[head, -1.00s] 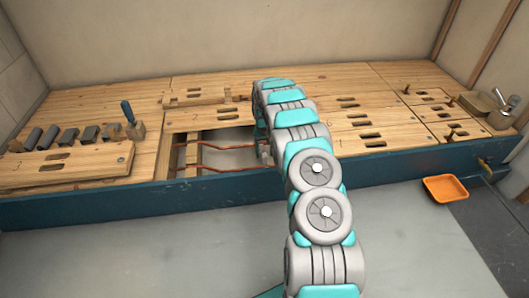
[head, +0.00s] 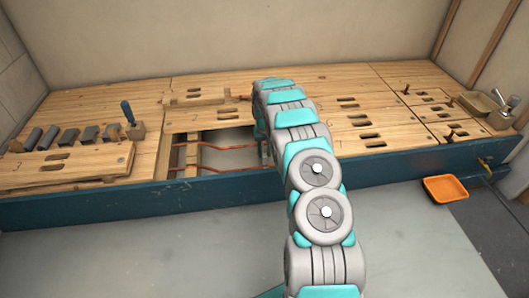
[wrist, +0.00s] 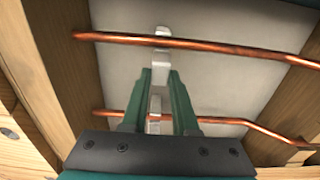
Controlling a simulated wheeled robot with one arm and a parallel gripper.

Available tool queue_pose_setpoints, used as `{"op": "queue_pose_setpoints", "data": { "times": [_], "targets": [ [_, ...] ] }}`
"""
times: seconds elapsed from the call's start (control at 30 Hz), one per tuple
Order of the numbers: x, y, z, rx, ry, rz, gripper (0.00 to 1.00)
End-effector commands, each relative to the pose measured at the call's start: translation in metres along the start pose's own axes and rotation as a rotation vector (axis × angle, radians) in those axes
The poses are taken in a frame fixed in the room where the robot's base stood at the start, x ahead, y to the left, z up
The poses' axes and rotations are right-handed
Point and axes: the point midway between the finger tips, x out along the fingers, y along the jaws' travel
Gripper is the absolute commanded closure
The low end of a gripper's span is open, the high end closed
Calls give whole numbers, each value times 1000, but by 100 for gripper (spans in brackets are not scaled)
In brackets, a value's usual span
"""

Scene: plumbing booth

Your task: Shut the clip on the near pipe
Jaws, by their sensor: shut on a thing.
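In the wrist view my gripper (wrist: 160,74) has two green fingers around the lower tab of a grey metal clip (wrist: 162,55). It is shut on that clip, which sits at the upper copper pipe (wrist: 230,48). A second grey clip (wrist: 154,112) shows between the fingers, lower in the picture, at the lower copper pipe (wrist: 108,114). I cannot tell whether either clip is latched. In the head view the nearer pipe (head: 225,171) crosses the bench opening. My arm hides its right end, the clips and my gripper there.
Wooden beams (wrist: 287,107) border the opening. On the bench in the head view, several grey blocks (head: 50,137) and a blue-handled tool (head: 127,112) stand at the left. An orange tray (head: 445,189) lies off the bench front at the right.

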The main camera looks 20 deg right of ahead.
Motion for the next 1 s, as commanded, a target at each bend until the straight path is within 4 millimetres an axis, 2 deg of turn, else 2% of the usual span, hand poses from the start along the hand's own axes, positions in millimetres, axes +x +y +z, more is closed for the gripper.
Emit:
{"op": "queue_pose_setpoints", "data": {
  "times": [0.4, 1.0],
  "targets": [
    [-2, 0, 8, 0, 84, 1, 100],
    [-4, -1, 22, 1, 393, -1, 100]
  ]
}}
